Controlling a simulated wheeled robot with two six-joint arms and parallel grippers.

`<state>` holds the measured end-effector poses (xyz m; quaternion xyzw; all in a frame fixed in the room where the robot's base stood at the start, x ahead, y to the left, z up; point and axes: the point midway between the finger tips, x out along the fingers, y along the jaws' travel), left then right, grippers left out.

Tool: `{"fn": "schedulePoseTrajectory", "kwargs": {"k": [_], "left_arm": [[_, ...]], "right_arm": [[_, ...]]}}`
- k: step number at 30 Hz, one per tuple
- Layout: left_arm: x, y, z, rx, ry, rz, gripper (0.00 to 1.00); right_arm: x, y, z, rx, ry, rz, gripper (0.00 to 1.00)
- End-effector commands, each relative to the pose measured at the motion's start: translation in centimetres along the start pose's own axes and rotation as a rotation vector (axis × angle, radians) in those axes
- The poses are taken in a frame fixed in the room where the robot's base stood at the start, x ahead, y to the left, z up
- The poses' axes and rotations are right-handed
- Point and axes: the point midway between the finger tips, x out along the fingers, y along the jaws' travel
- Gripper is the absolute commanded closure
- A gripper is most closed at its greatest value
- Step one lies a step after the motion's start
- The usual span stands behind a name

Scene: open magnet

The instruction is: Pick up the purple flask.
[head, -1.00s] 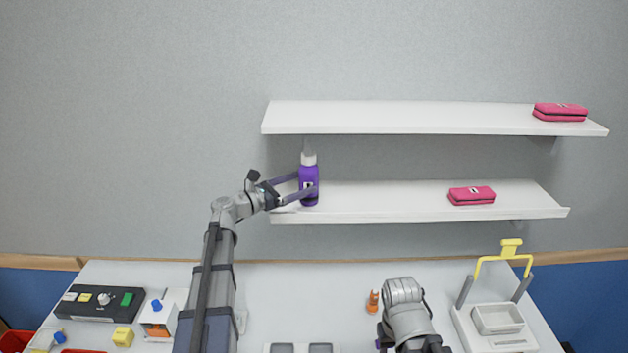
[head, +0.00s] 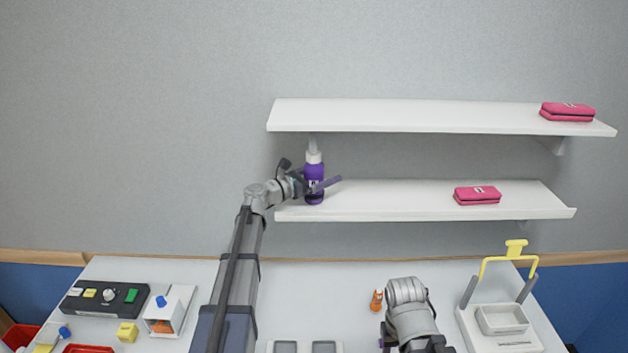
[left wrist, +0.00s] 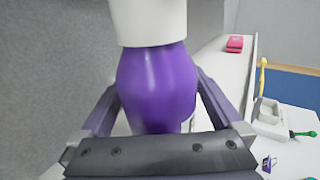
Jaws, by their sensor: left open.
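The purple flask (head: 314,171) with a white cap stands upright at the left end of the lower shelf. In the left wrist view the flask (left wrist: 155,85) fills the middle, its top cut off by the frame edge. My left gripper (head: 318,185) is open at the flask, with one finger on each side of it; the left wrist view shows the two fingers (left wrist: 157,100) flanking the purple body. I cannot tell whether either finger touches it. My right arm shows at the bottom of the head view, but its fingers are not clearly visible.
The lower shelf (head: 400,202) holds a pink case (head: 477,195); the upper shelf (head: 400,117) above the flask holds another pink case (head: 567,112). The table below has a black control box (head: 105,298), an orange figure (head: 376,300) and a yellow-handled device (head: 500,318).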

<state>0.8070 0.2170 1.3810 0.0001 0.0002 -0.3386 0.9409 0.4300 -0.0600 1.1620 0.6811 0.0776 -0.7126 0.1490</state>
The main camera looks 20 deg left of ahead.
Motion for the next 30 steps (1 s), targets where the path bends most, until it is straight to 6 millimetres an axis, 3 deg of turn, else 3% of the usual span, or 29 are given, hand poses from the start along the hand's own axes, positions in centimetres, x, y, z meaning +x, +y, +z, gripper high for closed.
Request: {"fn": "schedulePoseTrajectory", "kwargs": {"k": [4,30], "left_arm": [[-0.08,-0.02,0.00,0.000,0.000,0.001,0.01],[-0.11,0.00,0.01,0.000,0.000,0.001,0.99]], "right_arm": [[0.00,0.00,0.00,0.000,0.000,0.000,0.50],[-0.01,0.00,0.00,0.000,0.000,0.000,0.50]]}}
